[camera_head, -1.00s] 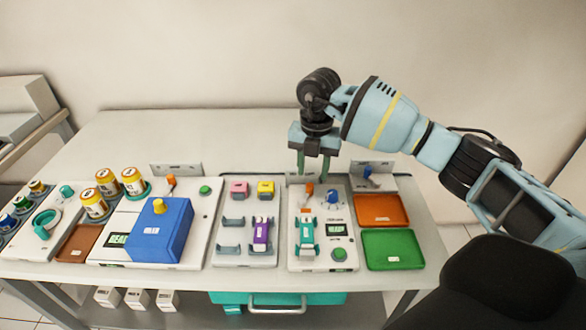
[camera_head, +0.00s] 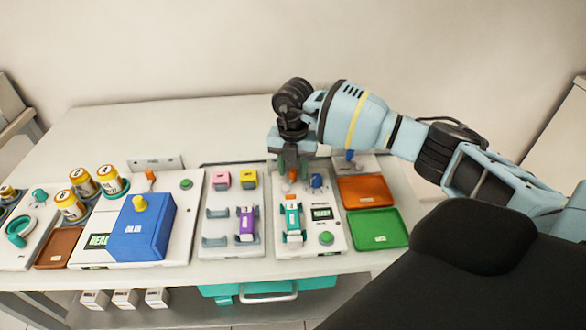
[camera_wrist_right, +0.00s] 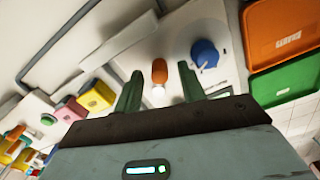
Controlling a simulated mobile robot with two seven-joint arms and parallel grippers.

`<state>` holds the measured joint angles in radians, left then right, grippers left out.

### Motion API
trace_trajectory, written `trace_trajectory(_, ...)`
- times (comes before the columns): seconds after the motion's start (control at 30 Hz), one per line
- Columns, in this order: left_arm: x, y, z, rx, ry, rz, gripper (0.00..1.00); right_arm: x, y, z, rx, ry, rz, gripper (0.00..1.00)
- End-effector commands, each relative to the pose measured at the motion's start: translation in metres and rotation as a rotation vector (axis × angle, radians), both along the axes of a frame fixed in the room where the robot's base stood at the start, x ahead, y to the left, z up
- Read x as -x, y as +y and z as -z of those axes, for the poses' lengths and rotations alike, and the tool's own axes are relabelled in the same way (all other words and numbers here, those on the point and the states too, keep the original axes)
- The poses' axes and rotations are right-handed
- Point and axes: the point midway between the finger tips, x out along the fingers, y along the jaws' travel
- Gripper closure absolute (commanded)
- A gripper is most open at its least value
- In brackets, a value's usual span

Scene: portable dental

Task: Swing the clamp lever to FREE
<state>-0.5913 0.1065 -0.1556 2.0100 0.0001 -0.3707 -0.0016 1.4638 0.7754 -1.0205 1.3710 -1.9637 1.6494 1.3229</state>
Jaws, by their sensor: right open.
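An orange-tipped lever (camera_head: 293,174), which I take as the clamp lever, stands near the back of the white unit (camera_head: 335,238) with a READY display. In the right wrist view its orange grip (camera_wrist_right: 159,71) shows between my green fingers. My right gripper (camera_head: 293,168) is open, pointing down over the back of this unit, with a finger to either side of the lever. I cannot tell whether a finger touches it. A FREE marking is not legible. My left gripper is not in view.
A blue knob (camera_head: 317,181) sits close to the right of the lever. A teal holder (camera_head: 292,222) stands in front of it. Orange (camera_head: 366,191) and green (camera_head: 377,229) trays lie to the right. A grey rack (camera_head: 232,254) with a purple piece is to the left.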

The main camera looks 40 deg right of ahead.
Motion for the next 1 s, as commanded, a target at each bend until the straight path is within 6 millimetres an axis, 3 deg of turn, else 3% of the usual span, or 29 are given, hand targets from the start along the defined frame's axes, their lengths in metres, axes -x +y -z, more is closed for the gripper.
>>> trace_trajectory(0.37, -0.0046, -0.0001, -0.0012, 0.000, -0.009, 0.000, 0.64, -0.0002, -0.0001, 0.0067, 0.000, -0.001, 0.000, 0.60)
trace_trajectory(0.7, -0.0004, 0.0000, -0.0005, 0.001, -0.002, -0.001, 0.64, -0.0001, -0.0003, 0.0065, 0.000, -0.001, 0.000, 1.00)
trace_trajectory(1.0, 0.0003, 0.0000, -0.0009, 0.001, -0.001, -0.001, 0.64, -0.0015, 0.0004, 0.0063, 0.000, -0.001, -0.032, 1.00)
